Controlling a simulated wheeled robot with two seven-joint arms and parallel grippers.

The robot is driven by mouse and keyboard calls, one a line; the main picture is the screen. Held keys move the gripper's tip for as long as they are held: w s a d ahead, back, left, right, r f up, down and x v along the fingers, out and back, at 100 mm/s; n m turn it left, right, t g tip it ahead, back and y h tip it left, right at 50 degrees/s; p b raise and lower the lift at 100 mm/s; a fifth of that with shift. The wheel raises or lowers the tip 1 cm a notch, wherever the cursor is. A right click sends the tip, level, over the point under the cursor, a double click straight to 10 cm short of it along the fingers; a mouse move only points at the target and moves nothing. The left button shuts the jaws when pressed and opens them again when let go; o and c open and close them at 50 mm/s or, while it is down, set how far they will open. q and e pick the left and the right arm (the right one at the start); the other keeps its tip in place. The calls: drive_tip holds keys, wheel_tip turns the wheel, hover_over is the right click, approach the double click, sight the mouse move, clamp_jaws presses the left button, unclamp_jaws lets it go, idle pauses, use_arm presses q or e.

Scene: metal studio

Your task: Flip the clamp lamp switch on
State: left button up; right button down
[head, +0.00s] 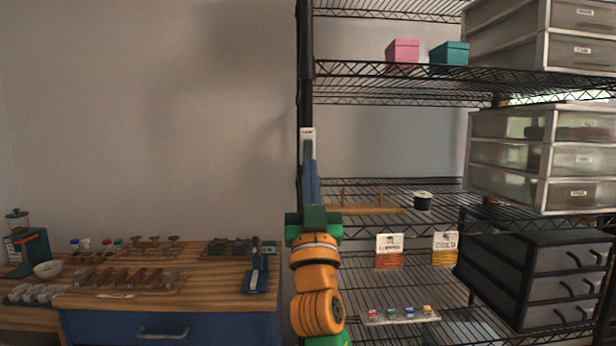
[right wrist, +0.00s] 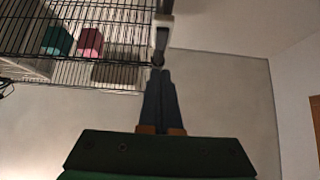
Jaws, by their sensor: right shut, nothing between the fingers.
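A narrow pale fitting (head: 307,136), which I take to be part of the clamp lamp, is at the black shelf post in the head view. It also shows as a pale bar with a dark lower end in the right wrist view (right wrist: 162,35). I cannot make out a switch lever or whether the lamp is lit. My right gripper (head: 309,166) points upward with its blue fingers shut and empty. Its fingertips (right wrist: 159,72) are just below the fitting's dark end; I cannot tell if they touch. My left gripper is not in view.
A wire shelf rack (head: 400,70) stands right of the post, with a pink box (head: 403,52), a teal box (head: 450,54) and drawer units (head: 540,160). A wooden workbench (head: 215,290) with small tools is at the lower left. The wall area left of the post is clear.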

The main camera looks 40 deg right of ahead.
use_arm(q)
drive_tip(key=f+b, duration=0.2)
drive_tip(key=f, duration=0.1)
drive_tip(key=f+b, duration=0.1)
drive_tip(key=b, duration=0.1)
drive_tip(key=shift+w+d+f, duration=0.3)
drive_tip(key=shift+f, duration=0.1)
use_arm(e)
drive_tip(key=s+a+f, duration=0.2)
drive_tip(key=s+f, duration=0.2)
drive_tip(key=f, duration=0.4)
drive_tip(key=shift+a, duration=0.15)
